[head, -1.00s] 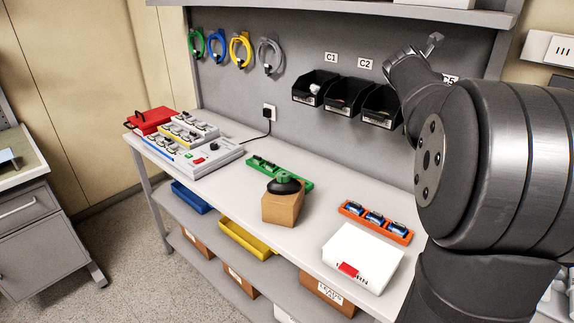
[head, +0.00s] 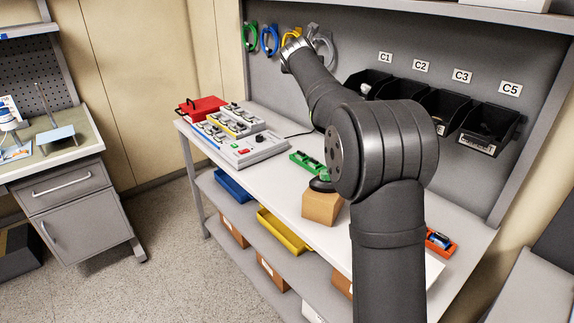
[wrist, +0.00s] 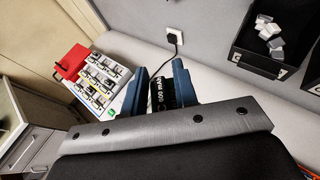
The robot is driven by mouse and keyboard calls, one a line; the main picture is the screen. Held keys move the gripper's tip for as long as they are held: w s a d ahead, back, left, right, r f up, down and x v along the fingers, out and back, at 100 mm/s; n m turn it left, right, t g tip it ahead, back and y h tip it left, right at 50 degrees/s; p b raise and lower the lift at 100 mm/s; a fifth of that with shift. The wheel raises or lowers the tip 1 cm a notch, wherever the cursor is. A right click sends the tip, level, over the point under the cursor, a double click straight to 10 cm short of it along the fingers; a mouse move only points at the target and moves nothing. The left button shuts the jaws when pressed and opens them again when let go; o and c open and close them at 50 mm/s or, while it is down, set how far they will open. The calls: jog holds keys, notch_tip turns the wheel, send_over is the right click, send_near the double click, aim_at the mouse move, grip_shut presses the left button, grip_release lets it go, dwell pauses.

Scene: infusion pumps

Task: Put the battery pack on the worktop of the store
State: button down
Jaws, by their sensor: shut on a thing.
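My gripper (wrist: 160,82) shows in the wrist view with its two blue-grey fingers on either side of a dark battery pack (wrist: 162,94). It is shut on the pack, whose visible face carries white print ending in "mAh". In the head view my arm reaches up and to the left across the wall side of the bench, and the fingers and pack cannot be made out. The white worktop (head: 283,188) runs along the grey back panel. In the wrist view the pack is held above the bench, with the height unclear.
A charger station (head: 240,145) with several grey units and a red case (head: 201,107) occupy the worktop's left end. A green rack (head: 307,162) and a cardboard box (head: 321,208) stand mid-bench. An orange rack (head: 440,243) is partly hidden by my arm. Black bins (head: 488,128) hang behind.

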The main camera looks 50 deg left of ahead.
jog(key=s+a, duration=0.3)
send_over(290, 177)
notch_tip(290, 177, down, 25)
jog(key=shift+n+g, duration=0.3)
jog(key=shift+d+f, duration=0.15)
jog(key=shift+f, duration=5.5)
jog(key=shift+f, duration=0.15)
jog(key=c, duration=1.1)
grip_release()
jog(key=shift+c, duration=0.2)
